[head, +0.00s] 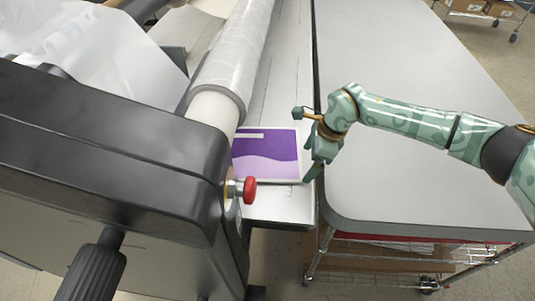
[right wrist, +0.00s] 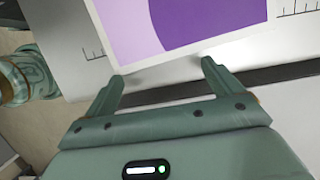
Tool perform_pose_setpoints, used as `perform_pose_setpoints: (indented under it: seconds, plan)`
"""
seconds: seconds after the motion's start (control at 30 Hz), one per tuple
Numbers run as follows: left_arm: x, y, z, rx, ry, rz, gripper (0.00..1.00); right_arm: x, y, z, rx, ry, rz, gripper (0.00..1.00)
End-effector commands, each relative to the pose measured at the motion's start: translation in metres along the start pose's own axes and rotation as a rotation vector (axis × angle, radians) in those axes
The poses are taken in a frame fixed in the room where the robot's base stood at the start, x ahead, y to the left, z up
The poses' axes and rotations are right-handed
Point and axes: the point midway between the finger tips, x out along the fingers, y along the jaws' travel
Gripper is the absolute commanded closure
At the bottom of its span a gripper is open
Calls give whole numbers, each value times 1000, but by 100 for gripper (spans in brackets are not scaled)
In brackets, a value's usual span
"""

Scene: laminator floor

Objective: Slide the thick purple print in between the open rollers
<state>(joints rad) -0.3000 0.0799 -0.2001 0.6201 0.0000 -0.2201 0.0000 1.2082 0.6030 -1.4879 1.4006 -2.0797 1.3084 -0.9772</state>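The purple print (head: 268,172) lies flat on the pale feed table, its left side close against the laminator's roller (head: 214,106). It has a white border and lighter and darker purple areas. My right gripper (head: 304,146) is at the print's right edge, fingers spread apart. In the right wrist view the print (right wrist: 196,23) lies just beyond the open fingertips (right wrist: 162,69), its white edge running along them. I cannot tell whether they touch it. The gap between the rollers is hidden from above. My left gripper is not in view.
The laminator's black end housing (head: 110,150) fills the left, with a red knob (head: 249,189) near the print's front corner. A grey-topped table (head: 410,165) stands right of the feed table (head: 280,205), across a narrow dark gap. A cart with boxes (head: 470,7) is far right.

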Motion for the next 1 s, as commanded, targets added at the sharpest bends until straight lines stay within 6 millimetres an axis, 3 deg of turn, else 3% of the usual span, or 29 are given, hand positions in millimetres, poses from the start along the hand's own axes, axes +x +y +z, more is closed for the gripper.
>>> perform_pose_setpoints:
  seconds: [1.0]
  plan:
    - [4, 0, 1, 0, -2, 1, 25, 8, 1, 22, -2, -1, 2, 9]
